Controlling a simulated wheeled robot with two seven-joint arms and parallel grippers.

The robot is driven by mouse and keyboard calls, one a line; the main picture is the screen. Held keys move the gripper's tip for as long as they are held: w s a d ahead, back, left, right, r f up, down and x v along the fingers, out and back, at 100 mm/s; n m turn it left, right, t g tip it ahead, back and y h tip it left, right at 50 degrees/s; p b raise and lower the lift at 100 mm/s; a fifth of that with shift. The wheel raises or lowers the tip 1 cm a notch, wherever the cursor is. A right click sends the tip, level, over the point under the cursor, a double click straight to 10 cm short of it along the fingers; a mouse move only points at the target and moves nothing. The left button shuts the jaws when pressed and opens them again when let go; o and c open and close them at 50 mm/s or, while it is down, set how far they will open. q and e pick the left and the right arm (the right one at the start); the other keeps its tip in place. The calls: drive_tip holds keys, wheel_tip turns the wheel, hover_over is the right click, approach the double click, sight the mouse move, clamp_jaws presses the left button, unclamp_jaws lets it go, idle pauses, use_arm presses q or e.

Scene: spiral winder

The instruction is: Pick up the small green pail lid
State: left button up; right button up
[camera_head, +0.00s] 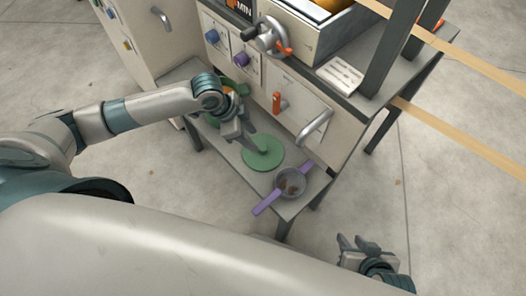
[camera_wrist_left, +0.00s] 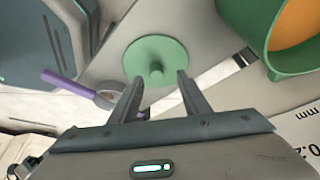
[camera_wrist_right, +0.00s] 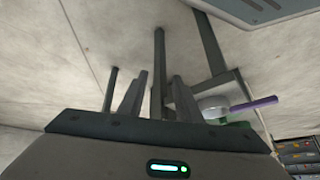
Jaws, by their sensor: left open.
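The green pail lid (camera_head: 268,154) is a flat round disc lying on the low grey shelf. In the left wrist view the lid (camera_wrist_left: 145,53) shows a round knob in its middle, ahead of my fingertips. My right gripper (camera_head: 352,243) is open and empty, low at the right, away from the shelf.
A green pail (camera_wrist_left: 268,62) with orange contents stands behind my left gripper. A grey pan with purple handles (camera_head: 291,183) sits on the shelf (camera_head: 236,152) near the lid. The machine cabinet (camera_head: 312,122) with a crank and grey handle rises behind. Floor at right is clear.

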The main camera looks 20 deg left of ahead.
sight(263, 148)
use_arm(q)
drive_tip(key=shift+f, duration=0.1)
drive_tip(key=shift+d+f, duration=0.4)
drive_tip(key=d+f, duration=0.1)
drive_tip(key=f+b, duration=0.1)
drive_tip(key=shift+w+d+f, duration=0.15)
drive_tip(key=shift+d+f, duration=0.15)
drive_tip(key=shift+d, duration=0.1)
drive_tip(key=shift+d+f, duration=0.1)
drive_tip(key=shift+f, duration=0.2)
drive_tip(key=shift+w+f, duration=0.1)
drive_tip(key=shift+f, duration=0.1)
use_arm(e)
drive_tip(key=shift+w+a+r+t, duration=0.1)
drive_tip(key=shift+a+r+t, duration=0.05)
drive_tip(key=shift+a, duration=0.25)
drive_tip(key=shift+a+r+t, duration=0.1)
drive_tip(key=shift+a+t, duration=0.05)
drive_tip(key=shift+a, duration=0.25)
use_arm(q)
drive_tip(key=shift+c, duration=0.4)
use_arm(e)
drive_tip(key=shift+d+f, duration=0.1)
drive_tip(key=shift+d, duration=0.05)
use_arm(q)
clamp_jaws()
use_arm(e)
drive_tip(key=shift+w, duration=0.4)
